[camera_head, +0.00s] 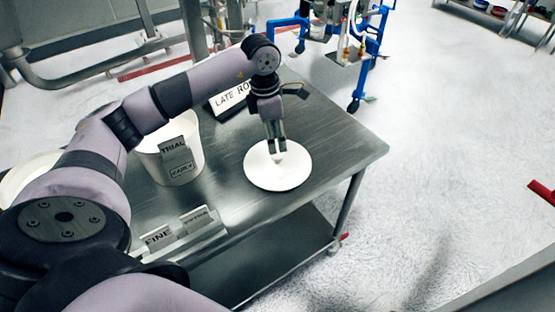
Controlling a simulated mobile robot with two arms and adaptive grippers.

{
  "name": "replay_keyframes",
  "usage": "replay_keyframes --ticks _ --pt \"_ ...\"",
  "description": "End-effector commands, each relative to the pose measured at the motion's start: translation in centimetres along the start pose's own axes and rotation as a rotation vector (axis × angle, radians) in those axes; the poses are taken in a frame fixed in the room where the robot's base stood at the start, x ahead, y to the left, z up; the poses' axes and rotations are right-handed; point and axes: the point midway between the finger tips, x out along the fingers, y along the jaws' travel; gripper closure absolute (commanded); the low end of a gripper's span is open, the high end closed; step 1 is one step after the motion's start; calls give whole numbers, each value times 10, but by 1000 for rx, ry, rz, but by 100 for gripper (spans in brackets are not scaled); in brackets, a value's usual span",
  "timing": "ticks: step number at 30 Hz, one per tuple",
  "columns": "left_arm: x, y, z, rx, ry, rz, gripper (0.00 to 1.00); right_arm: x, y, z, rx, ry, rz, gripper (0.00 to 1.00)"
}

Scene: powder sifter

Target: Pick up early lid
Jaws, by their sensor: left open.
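A round white lid (286,176) lies flat on the metal table near its right end. My left gripper (277,156) points down over the upper part of the lid. Its fingers are open, and the fingertips are at or just above the lid's surface; I cannot tell whether they touch it. No label shows on the lid. My right gripper is not in view.
A white bucket (190,178) with signs stands left of the lid on the steel table (345,147). A "LATE RO…" sign (229,99) stands behind my arm. Small sign holders, one reading FINE (158,238), sit at the front edge. A blue frame (357,85) stands behind.

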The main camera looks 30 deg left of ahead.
Motion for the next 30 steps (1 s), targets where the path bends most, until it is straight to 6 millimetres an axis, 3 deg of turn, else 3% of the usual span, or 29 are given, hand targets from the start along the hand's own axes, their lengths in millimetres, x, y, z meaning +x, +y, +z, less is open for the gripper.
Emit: replay_keyframes --ticks 4,8,12,18,25,30 --pt "12 0 0 1 0 -2 50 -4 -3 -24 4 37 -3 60" --pt "20 -1 0 1 1 -3 50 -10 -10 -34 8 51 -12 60" --pt "40 -3 -2 -1 2 -6 50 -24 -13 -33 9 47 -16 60" --pt "64 -2 -1 1 0 -2 50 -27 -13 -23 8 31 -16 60" --pt "67 -2 -1 1 -1 0 50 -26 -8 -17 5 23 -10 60" --pt "66 -2 -2 1 -1 0 60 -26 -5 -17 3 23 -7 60"
